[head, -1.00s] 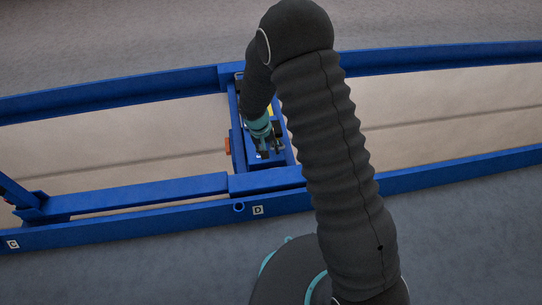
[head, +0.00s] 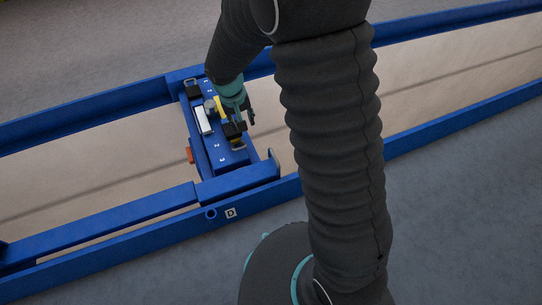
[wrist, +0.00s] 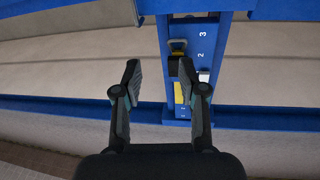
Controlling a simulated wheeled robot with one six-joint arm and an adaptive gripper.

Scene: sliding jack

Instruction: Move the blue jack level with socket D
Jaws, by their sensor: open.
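The blue jack (head: 228,155) spans the gap between the two blue rails. Its top carries a white block, a yellow strip, black parts and printed numbers. Socket D, a small blue ring (head: 211,214), sits on the near rail beside a white D label (head: 230,212). The ring lies near the left end of the jack's near end piece (head: 238,182). My gripper (head: 247,118) is open over the jack's right side and appears empty. In the wrist view, my gripper (wrist: 160,80) has its fingers apart; the right one overlaps the jack (wrist: 207,60).
The far blue rail (head: 90,119) and near blue rail (head: 110,250) run across the view with a beige floor between them. An orange piece (head: 190,155) sticks out at the jack's left side. My arm hides part of the rails to the right.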

